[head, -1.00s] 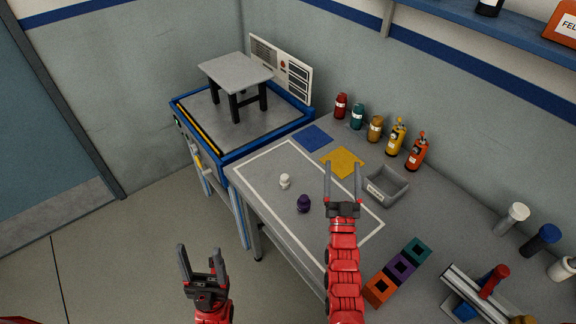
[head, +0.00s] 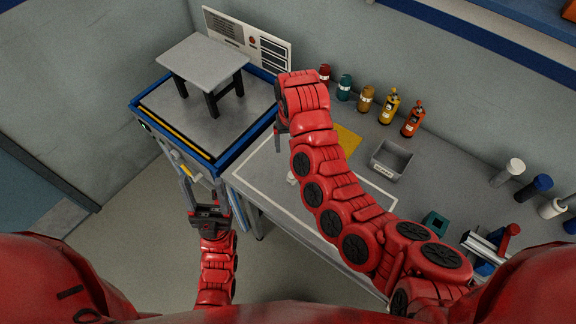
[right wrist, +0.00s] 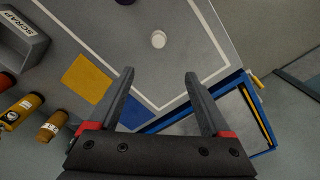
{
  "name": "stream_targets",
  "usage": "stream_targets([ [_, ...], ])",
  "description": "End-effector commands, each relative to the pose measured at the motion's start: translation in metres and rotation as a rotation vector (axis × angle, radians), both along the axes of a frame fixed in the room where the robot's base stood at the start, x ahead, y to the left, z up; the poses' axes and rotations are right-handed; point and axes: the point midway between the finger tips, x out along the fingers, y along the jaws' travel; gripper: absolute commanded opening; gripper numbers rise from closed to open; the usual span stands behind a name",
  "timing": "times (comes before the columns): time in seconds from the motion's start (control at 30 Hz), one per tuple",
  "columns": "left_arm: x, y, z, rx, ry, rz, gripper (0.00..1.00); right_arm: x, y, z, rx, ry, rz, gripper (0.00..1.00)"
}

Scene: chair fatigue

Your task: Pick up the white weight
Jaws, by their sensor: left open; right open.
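The white weight (right wrist: 158,40) stands on the grey table inside a white outline, seen from above in the right wrist view. In the head view only part of the white weight (head: 292,178) shows beside my right arm. My right gripper (right wrist: 158,75) is open and empty, with the weight beyond its fingertips, roughly in line with the gap. In the head view my right gripper is mostly hidden behind its own arm. My left gripper (head: 208,187) is open and empty, in front of the blue-framed bench and apart from the weight.
A dark purple weight (right wrist: 125,1) is cut off at the top of the right wrist view. A grey scrap bin (head: 391,159), yellow mat (head: 347,140) and several bottles (head: 366,98) are on the table. The blue-framed bench (head: 150,112) holds a small grey stool (head: 203,62).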

Motion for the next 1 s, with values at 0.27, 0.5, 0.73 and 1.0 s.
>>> stream_targets([
  [0.27,0.0,0.0,-0.013,0.0,0.0,0.0,0.64,-0.007,-0.001,-0.026,-0.014,0.025,0.004,0.82],
  [0.5,0.0,0.0,-0.044,0.0,0.0,0.0,0.64,-0.006,-0.001,-0.077,-0.014,0.022,0.004,0.82],
  [0.73,0.0,0.0,-0.075,0.0,0.0,0.0,0.64,-0.005,-0.002,-0.116,-0.012,0.02,0.003,0.82],
  [1.0,0.0,0.0,-0.067,0.0,0.0,0.0,0.64,-0.007,-0.002,-0.126,-0.013,0.028,0.003,0.82],
])
